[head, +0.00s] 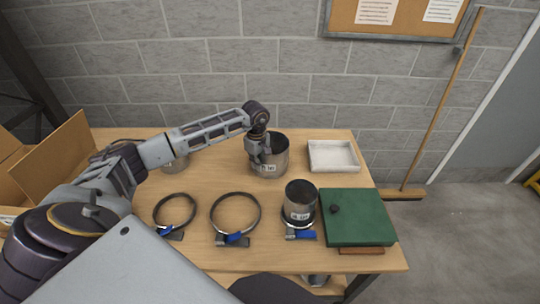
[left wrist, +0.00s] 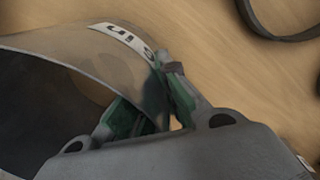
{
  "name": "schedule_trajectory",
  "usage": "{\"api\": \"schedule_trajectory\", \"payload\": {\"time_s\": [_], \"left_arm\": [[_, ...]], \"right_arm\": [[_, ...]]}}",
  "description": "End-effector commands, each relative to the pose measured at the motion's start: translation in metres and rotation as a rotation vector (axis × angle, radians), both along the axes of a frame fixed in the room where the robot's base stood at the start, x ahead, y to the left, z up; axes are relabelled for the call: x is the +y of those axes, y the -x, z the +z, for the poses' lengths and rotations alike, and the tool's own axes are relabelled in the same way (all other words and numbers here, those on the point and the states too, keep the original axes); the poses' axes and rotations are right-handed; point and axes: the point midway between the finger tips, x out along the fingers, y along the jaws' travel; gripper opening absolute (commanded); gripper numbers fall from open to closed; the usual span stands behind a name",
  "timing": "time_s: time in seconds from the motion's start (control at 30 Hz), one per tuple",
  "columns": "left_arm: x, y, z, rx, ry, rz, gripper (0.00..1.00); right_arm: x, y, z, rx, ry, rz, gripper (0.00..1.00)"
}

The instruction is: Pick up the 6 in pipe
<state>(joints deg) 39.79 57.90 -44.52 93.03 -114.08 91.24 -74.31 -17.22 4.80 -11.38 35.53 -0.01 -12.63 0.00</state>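The largest grey metal pipe (head: 278,152) stands upright at the back middle of the table, with a white size label on its front. I take it as the 6 in pipe; the label is too small to read surely. My left gripper (head: 262,154) reaches down over its near-left rim. In the left wrist view the pipe (left wrist: 95,55) shows its open mouth and upside-down label. The left gripper (left wrist: 155,105) has one green-padded finger inside and one outside the wall, and looks closed on it. The pipe appears to rest on the table. My right gripper is not in view.
A smaller pipe (head: 299,196) stands in a clamp ring at front right. Two open clamp rings (head: 235,212) (head: 174,210) lie left of it. A green case (head: 356,218), white tray (head: 333,156) and cardboard box (head: 62,157) flank them. Another pipe (head: 175,164) is partly behind my arm.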

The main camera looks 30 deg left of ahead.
Motion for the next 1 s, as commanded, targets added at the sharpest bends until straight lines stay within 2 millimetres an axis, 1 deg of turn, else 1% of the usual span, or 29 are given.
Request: {"api": "schedule_trajectory", "payload": {"time_s": [0.27,0.47,0.57,0.77,0.87,1.0], "left_arm": [[0.0,-0.001,0.002,-0.002,0.0,0.0,0.0],[0.0,-0.001,0.011,-0.003,-0.001,0.0,0.0],[0.0,-0.001,0.021,-0.004,0.0,0.001,0.0],[0.001,-0.001,0.05,-0.005,-0.001,0.001,0.0],[0.0,-0.001,0.065,-0.005,0.0,0.001,0.0],[0.0,-0.001,0.082,-0.004,0.001,0.0,0.0]], "right_arm": [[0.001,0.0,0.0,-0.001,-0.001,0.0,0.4],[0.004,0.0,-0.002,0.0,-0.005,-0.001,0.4],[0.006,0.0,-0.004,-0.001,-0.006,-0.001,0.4],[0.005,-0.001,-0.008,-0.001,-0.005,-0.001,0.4],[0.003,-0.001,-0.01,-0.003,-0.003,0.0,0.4],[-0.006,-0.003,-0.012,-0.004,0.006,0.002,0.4]]}}
